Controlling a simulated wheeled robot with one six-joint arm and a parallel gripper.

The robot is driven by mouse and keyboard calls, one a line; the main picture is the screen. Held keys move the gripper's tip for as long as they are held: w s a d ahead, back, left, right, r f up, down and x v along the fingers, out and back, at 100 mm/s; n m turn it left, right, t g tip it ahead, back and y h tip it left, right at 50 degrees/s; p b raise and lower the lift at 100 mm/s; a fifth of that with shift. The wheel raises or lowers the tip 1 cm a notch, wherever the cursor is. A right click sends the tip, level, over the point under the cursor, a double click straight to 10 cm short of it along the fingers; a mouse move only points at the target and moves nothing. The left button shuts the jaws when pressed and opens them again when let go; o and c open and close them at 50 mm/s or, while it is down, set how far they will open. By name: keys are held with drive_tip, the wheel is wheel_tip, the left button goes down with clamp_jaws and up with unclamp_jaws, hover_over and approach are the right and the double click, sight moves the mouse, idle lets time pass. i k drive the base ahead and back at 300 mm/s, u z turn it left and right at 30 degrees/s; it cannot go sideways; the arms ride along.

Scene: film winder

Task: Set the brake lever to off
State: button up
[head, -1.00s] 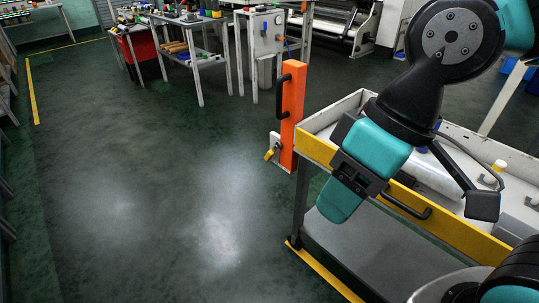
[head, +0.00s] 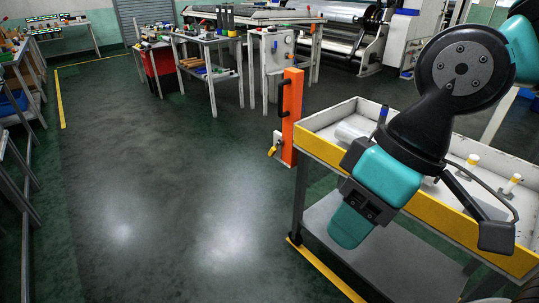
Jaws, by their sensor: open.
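A small lever with a yellow grip (head: 272,151) sits on a pale plate at the foot of the orange post (head: 291,115), at the cart's left corner. Its grip points down and left. It looks like the brake lever, but no on or off marking is readable. My gripper (head: 494,236) is partly in view at the right, above the cart's front edge. One black finger shows; the rest is hidden by my wrist. It is open, holds nothing visible, and is well right of the lever, apart from it.
A white control box (head: 270,60) and a workbench (head: 208,66) stand behind. The floor left of the cart is clear.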

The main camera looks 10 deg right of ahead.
sight(272, 150)
drive_tip(key=u, duration=0.35)
drive_tip(key=i, duration=1.35)
drive_tip(key=z, duration=0.05)
